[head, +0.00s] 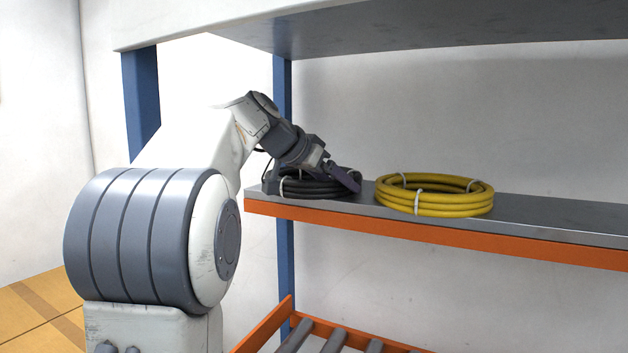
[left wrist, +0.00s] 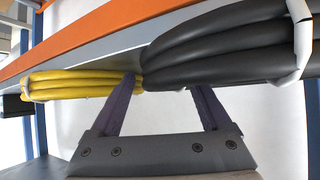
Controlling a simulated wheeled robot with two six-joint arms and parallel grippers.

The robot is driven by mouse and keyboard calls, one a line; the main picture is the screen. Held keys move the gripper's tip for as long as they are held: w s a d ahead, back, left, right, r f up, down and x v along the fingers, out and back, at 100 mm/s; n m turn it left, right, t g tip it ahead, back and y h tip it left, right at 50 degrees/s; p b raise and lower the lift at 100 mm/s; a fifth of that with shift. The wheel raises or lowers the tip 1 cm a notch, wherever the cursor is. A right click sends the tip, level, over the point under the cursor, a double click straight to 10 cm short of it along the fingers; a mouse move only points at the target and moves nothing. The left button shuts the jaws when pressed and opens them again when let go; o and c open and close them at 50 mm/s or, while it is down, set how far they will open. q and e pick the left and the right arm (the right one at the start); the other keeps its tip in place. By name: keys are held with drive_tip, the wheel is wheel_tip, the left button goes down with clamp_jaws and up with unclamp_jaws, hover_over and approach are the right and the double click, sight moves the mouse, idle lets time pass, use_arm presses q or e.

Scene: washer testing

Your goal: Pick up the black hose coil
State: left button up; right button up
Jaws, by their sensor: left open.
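The black hose coil (head: 308,188) lies at the left end of the grey shelf, bound with white ties. In the left wrist view the black coil (left wrist: 225,48) fills the upper right, close to the camera. My left gripper (head: 343,176) is over the coil's right side and hides part of it. In the left wrist view my left gripper (left wrist: 163,86) has its two fingers spread, with the coil's end by the fingertips. The right fingertip is hidden at the coil, and I cannot tell whether it touches. My right gripper is not in view.
A yellow hose coil (head: 434,196) with white ties lies to the right on the same shelf (head: 560,212), which has an orange front beam (head: 450,236). An upper shelf (head: 400,30) hangs above. Blue posts (head: 142,100) stand at the left. The shelf's right part is clear.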

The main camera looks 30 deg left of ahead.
use_arm(q)
drive_tip(key=shift+w, duration=0.1)
clamp_jaws()
drive_tip(key=shift+r, duration=0.1)
idle(1.3)
